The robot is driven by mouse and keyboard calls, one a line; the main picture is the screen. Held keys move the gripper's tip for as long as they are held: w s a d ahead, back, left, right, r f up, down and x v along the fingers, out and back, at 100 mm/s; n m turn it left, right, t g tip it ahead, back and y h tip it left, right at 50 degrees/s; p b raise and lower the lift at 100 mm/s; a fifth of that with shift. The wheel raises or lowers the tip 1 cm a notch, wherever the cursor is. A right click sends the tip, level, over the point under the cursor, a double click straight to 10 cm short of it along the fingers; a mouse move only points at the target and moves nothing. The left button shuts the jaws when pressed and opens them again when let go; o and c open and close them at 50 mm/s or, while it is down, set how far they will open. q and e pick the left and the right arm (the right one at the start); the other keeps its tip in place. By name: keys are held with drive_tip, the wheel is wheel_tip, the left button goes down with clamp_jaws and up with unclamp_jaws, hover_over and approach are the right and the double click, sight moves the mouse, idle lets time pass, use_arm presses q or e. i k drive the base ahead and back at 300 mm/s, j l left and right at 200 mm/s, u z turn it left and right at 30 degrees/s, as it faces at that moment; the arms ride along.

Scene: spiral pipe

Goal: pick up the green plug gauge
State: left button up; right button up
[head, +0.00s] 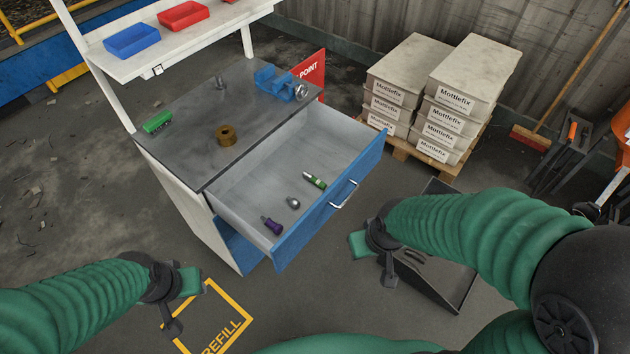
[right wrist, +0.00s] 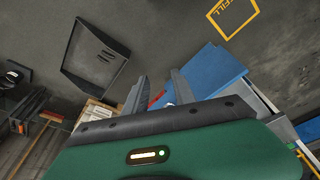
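The green plug gauge (head: 314,181) lies in the open drawer (head: 252,190), near the front wall and handle, with a pale band and a short metal end. My right gripper (head: 385,265) is outside the drawer, to its right in the head view, apart from the gauge. In the right wrist view its two fingers (right wrist: 159,84) are spread with nothing between them. My left gripper (head: 172,308) is at the lower left, over the floor and away from the drawer; its finger gap is not clear.
The drawer also holds a purple-handled tool (head: 272,225) and a metal knob-like part (head: 293,202). On the bench top (head: 190,157) are a brass ring (head: 226,135), a green block (head: 157,122) and a blue vise (head: 280,83). A dark dustpan (head: 440,270) lies behind my right gripper.

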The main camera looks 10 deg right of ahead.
sight(310, 178)
drive_tip(key=i+l+u, duration=0.65)
drive_tip(key=i+l, duration=0.15)
